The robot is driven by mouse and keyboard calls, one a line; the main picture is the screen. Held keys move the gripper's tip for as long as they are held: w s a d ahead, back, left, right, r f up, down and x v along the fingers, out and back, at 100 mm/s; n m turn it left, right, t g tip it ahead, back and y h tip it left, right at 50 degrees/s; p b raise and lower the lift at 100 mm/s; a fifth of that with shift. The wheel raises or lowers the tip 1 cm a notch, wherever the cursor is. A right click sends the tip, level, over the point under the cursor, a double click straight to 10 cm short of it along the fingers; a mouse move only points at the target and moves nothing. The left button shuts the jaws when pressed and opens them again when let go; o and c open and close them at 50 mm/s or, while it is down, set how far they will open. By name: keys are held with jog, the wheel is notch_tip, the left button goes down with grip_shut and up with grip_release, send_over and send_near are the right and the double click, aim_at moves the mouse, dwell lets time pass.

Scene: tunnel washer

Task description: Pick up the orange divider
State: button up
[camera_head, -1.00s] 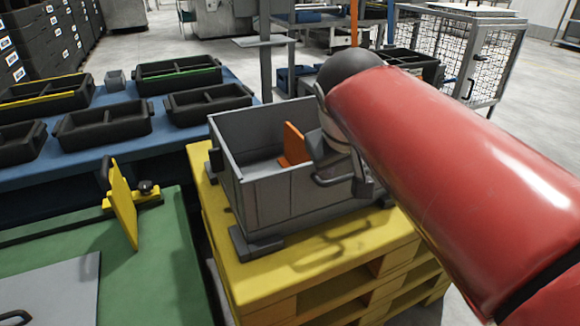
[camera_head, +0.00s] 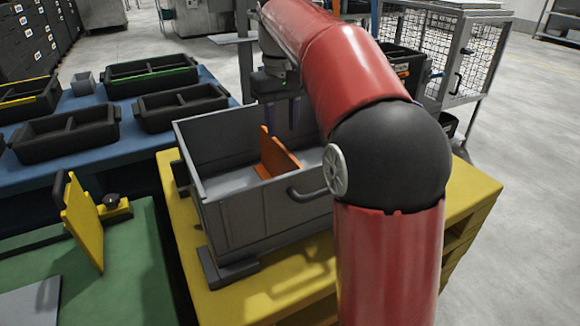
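The orange divider (camera_head: 278,154) stands upright inside the grey bin (camera_head: 262,212), towards its right part. Its foot lies on the bin's floor. My gripper (camera_head: 283,130) points down into the bin, just behind and above the divider. Its two dark fingers look apart with nothing between them. I see a gap between the fingers and the divider in the picture, but cannot tell their distance in depth. My red arm hides the bin's right end.
The bin stands on a yellow pallet (camera_head: 285,296). A green table (camera_head: 105,270) with an upright yellow plate (camera_head: 82,222) is at left. Black trays (camera_head: 66,134) lie on a blue table behind. A wire mesh cage (camera_head: 455,55) stands at the back right.

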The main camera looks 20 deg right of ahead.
aim_at(281, 145)
jog(key=f+b, duration=0.1)
jog(key=f, duration=0.3)
jog(key=f+b, duration=0.1)
jog(key=f, duration=0.2)
jog(key=shift+a+f, duration=0.2)
jog(key=shift+f, duration=0.2)
grip_shut()
